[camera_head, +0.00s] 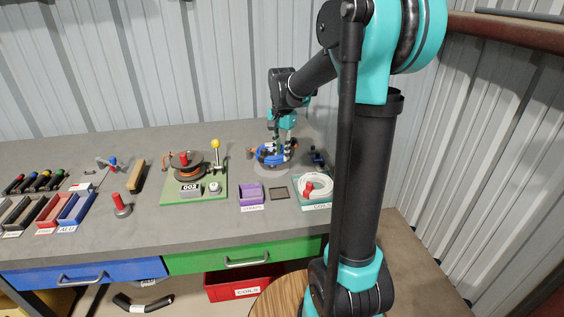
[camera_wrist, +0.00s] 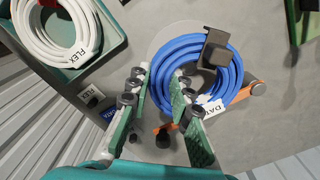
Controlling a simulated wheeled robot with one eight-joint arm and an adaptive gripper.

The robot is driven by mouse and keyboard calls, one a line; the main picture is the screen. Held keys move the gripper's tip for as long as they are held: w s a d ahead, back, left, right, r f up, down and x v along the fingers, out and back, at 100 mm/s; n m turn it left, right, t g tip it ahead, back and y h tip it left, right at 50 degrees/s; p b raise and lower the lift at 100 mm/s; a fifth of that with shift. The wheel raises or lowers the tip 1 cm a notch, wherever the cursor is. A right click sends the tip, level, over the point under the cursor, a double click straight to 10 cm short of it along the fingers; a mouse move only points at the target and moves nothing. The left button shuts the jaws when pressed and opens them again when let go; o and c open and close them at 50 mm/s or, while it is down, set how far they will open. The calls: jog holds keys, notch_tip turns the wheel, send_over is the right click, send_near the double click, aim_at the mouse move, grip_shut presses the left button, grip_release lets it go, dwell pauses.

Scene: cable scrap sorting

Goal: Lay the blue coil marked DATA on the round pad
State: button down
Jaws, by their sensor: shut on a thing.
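The blue coil (camera_wrist: 235,75) has a white tag (camera_wrist: 211,108) reading "DA", the rest hidden by a finger. My gripper (camera_wrist: 162,80) is shut on the near left side of this coil, one finger on each side of the strands. In the head view the coil (camera_head: 266,159) sits below my gripper (camera_head: 281,143), over the pale round pad (camera_head: 271,173). The pad's edge (camera_wrist: 172,36) shows past the coil in the wrist view. Whether the coil touches the pad I cannot tell. A dark block (camera_wrist: 216,50) overlaps the coil's far side.
An orange arm with a dark knob (camera_wrist: 258,88) lies beside the coil. A white coil tagged FLEX (camera_wrist: 60,35) lies in a green tray (camera_wrist: 112,58). A purple bin (camera_head: 250,194) and a green-based reel stand (camera_head: 180,193) are to the left on the grey bench.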

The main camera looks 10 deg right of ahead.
jog(key=shift+f, duration=2)
jog(key=c, duration=1.6)
grip_release()
jog(key=shift+c, duration=0.2)
notch_tip(320, 180, up, 12)
jog(key=shift+r, duration=0.1)
jog(key=shift+s, duration=0.1)
